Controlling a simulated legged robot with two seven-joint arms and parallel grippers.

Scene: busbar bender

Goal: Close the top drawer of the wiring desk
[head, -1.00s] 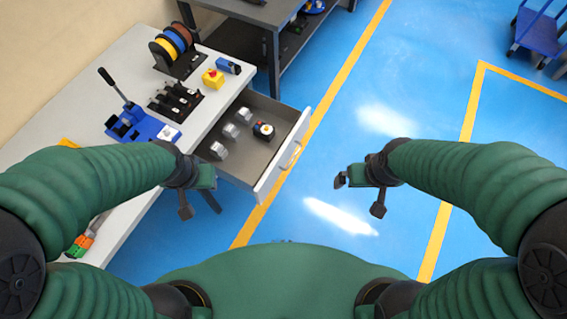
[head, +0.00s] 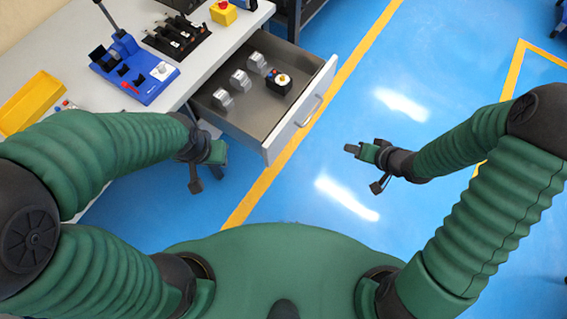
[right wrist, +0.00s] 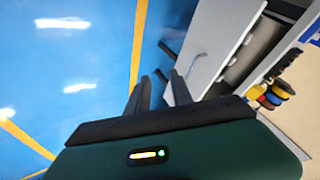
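The top drawer (head: 262,105) of the wiring desk (head: 75,60) is pulled out, with several small parts inside. Its white front (head: 300,108) carries a grey handle (head: 310,110), which also shows in the right wrist view (right wrist: 197,62). My right gripper (head: 362,168) is open and empty, apart from the drawer front, to its right and nearer to me. In the right wrist view its two fingers (right wrist: 158,92) are spread, pointing towards the drawer front. My left gripper (head: 205,172) hangs by the desk's near edge, left of the drawer; its finger gap is not clear.
A blue hand-lever bender (head: 130,68), a black fixture (head: 178,38), a yellow tray (head: 30,103) and a yellow box with a red button (head: 223,12) stand on the desk. The blue floor (head: 400,80) right of the drawer is clear.

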